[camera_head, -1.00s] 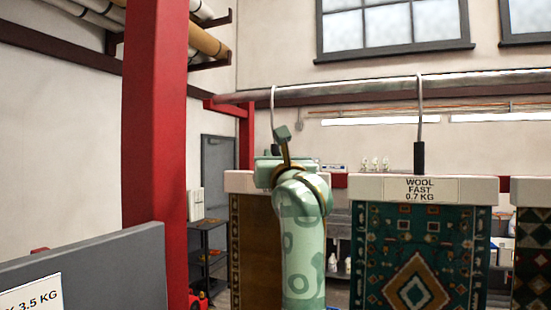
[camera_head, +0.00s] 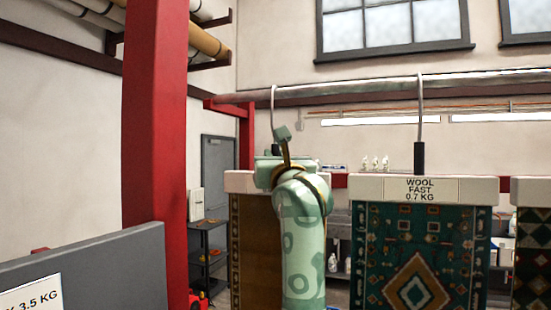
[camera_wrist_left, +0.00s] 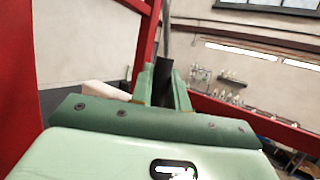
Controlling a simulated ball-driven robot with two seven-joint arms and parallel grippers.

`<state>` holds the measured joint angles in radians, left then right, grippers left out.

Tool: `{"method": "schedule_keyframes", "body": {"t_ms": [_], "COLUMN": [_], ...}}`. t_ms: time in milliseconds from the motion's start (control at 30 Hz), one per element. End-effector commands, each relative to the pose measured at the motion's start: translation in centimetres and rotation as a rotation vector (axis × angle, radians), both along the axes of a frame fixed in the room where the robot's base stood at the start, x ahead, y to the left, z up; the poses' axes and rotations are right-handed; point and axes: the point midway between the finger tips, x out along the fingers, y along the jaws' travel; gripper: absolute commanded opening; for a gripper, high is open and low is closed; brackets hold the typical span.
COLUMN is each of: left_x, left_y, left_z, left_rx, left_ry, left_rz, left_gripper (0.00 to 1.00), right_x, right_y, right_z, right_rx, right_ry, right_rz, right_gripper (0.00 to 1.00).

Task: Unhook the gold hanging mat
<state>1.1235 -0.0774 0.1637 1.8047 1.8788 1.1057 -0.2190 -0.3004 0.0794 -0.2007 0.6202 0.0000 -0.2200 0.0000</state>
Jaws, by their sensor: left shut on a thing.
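The gold mat (camera_head: 254,255) hangs at the left of the row in the head view, below a white header bar (camera_head: 240,183). Its thin hook (camera_head: 273,105) rises to the metal rail (camera_head: 330,92), with its top at the rail. My left gripper (camera_head: 277,151) is at the top of the header, and my arm hides part of the mat. In the left wrist view, my left gripper (camera_wrist_left: 163,88) is shut on the dark grip (camera_wrist_left: 162,76) of the hook, one finger on each side. My right gripper is not in view.
A teal patterned mat (camera_head: 415,260) labelled wool, fast, 0.7 kg hangs to the right, with another mat (camera_head: 533,250) beyond. A red post (camera_head: 154,120) and a grey panel (camera_head: 90,275) stand at the left. A dark shelf trolley (camera_head: 207,255) stands behind.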

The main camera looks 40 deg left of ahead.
Motion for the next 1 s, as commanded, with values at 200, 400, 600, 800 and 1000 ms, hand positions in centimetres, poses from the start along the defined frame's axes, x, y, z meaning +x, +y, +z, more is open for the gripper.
{"method": "schedule_keyframes", "body": {"t_ms": [200,400,600,800,1000], "left_x": [0.0,0.0,-0.1,-0.1,-0.1], "left_y": [0.0,0.0,0.0,0.0,0.0], "left_z": [0.0,0.2,1.3,2.8,4.1], "left_rx": [0.0,0.002,0.002,0.002,0.002], "left_ry": [0.0,-0.001,-0.002,-0.002,-0.002], "left_rz": [0.0,0.0,0.001,0.001,0.001], "left_gripper": [0.0,0.0,0.0,0.0,0.0], "right_x": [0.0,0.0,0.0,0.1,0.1], "right_y": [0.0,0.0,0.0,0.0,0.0], "right_z": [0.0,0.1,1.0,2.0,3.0], "right_rx": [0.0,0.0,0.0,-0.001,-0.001], "right_ry": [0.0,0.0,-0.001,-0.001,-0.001], "right_rz": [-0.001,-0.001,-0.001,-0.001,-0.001], "right_gripper": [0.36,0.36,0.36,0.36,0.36]}}
